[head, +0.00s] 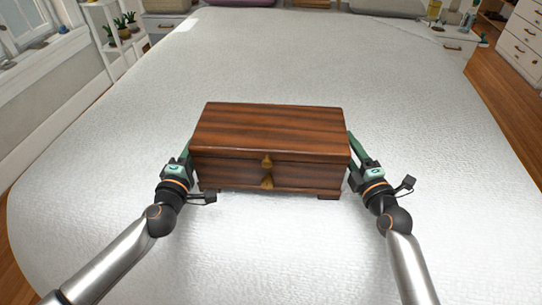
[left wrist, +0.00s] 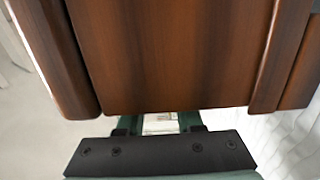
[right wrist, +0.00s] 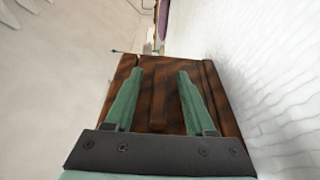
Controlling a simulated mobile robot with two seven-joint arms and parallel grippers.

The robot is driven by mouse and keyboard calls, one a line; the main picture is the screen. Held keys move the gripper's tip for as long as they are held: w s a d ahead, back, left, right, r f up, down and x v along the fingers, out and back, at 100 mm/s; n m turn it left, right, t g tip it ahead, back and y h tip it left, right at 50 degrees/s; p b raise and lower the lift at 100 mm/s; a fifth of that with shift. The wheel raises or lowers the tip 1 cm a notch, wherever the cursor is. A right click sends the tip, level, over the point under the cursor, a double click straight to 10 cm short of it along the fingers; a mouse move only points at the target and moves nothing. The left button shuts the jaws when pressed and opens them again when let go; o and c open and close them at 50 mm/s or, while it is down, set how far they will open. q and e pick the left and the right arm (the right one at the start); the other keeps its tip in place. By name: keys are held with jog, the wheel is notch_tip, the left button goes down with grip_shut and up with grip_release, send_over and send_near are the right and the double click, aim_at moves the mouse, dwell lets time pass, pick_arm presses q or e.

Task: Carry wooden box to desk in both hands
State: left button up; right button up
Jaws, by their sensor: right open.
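The wooden box (head: 268,132) is dark striped brown with a brass clasp on its front and short feet. It is upright and level over the white bedspread; I cannot tell whether its feet touch it. My left gripper (head: 187,153) is at the box's left side. In the left wrist view the box (left wrist: 180,50) hides its fingertips; the finger bases are apart. My right gripper (head: 354,149) is at the box's right side. No desk is identifiable.
The wide white bed (head: 400,90) surrounds the box, with clear cover on all sides. A white shelf with potted plants (head: 125,30) stands at the far left. A white nightstand (head: 455,45) and a white chest of drawers (head: 522,45) stand at the right. Wooden floor (head: 510,115) runs along the right.

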pick_arm(q)
grip_shut()
pick_arm(e)
jog(key=c, duration=0.6)
grip_shut()
dwell(0.5)
pick_arm(q)
jog(key=shift+r, duration=0.35)
pick_arm(e)
jog(key=shift+r, duration=0.4)
